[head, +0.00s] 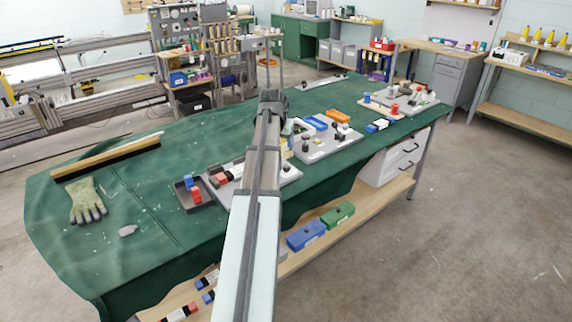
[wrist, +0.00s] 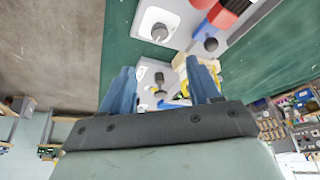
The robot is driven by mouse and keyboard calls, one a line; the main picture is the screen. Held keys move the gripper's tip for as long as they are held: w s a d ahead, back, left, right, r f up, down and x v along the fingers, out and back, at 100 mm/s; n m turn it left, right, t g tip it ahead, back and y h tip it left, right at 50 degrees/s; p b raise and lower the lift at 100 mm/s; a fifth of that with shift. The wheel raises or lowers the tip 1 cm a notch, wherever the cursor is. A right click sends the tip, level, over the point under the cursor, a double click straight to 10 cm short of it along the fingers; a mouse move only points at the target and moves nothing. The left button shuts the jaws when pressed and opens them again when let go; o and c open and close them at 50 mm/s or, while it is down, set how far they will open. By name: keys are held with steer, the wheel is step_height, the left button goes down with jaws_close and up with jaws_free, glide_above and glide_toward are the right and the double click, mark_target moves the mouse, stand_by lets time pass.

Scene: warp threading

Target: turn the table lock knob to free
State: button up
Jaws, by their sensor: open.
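My gripper (wrist: 160,68) is open, with its two blue fingers spread apart and nothing held between them. In the wrist view a dark knob (wrist: 160,77) on a pale plate shows in the gap between the fingers, beyond the tips and apart from them. Another dark round knob (wrist: 159,32) sits on a white plate above it, and a third (wrist: 210,44) lies to the right. I cannot tell which is the table lock knob, nor read any setting. In the head view my arm reaches over the table; its fingers are not clear there.
The green-covered table (head: 150,215) carries a grey plate with fittings (head: 318,156), a dark tray with red and blue blocks (head: 183,204), a glove (head: 86,203) and a wooden-backed brush (head: 105,158). Orange (head: 338,116) and blue (head: 315,122) trays stand behind the plate.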

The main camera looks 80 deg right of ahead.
mark_target(287, 166)
steer(key=x, duration=1.3)
steer(key=shift+s+f, duration=0.1)
steer(key=shift+f, duration=0.3)
steer(key=shift+c, duration=0.2)
steer(key=c, duration=1)
